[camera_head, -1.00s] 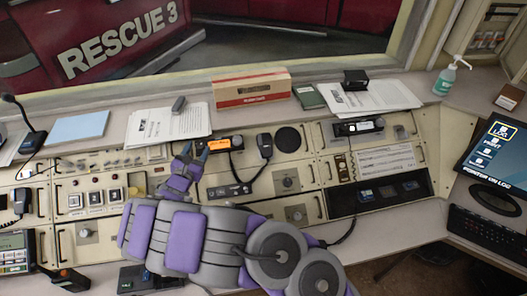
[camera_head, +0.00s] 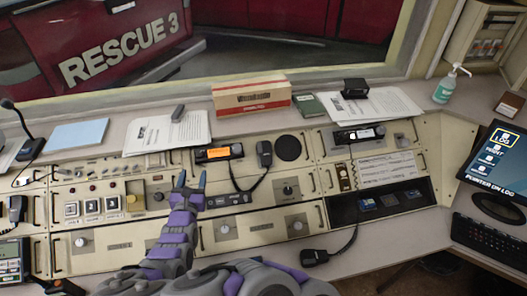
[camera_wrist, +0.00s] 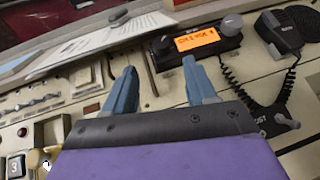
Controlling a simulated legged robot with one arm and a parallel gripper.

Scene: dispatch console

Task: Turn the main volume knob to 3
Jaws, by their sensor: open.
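The radio with the orange display (camera_head: 218,153) sits at the back of the console. In the wrist view its display (camera_wrist: 196,39) seems to show channel and volume text; the number is hard to read. A large grey knob (camera_wrist: 231,25) is right of the display, and a smaller dark knob (camera_wrist: 161,46) is left of it. No label shows which knob is the main volume. My gripper (camera_head: 191,178) is open and empty, in front of the radio and apart from it. In the wrist view its blue fingers (camera_wrist: 158,68) point toward the radio's left part.
Other panel knobs (camera_head: 288,188) (camera_head: 224,229) (camera_head: 81,242) sit on the console. A handset (camera_head: 264,154) with a coiled cord is right of the radio. Lit square buttons (camera_head: 92,206) are at left. Papers (camera_head: 168,131) and a red-and-white box (camera_head: 251,94) lie on the shelf behind.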

